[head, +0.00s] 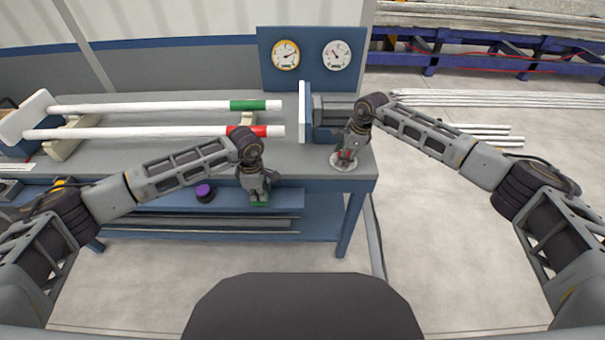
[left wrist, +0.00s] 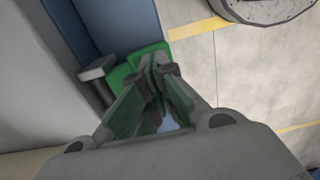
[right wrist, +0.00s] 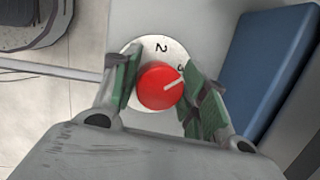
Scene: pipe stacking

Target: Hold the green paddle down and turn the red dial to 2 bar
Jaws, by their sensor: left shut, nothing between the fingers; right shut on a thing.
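The green paddle (head: 261,205) is at the bench front, under the fingertips of my left gripper (head: 260,196). In the left wrist view the green paddle (left wrist: 150,53) shows just past the shut, empty fingers; whether it is pressed down I cannot tell. The red dial (right wrist: 158,86) sits on a round white plate (right wrist: 133,50) at the bench's right front corner. My right gripper (right wrist: 160,88) is shut on it, one finger on each side. The dial's white line points right and slightly up, toward a partly hidden mark. The "2" is above the dial.
Two gauges, one yellow-rimmed (head: 286,55) and one pale (head: 336,55), stand on a blue board at the back. Two white pipes, with a green band (head: 248,105) and a red band (head: 258,131), lie on the bench. A purple-topped knob (head: 204,193) is left of the paddle.

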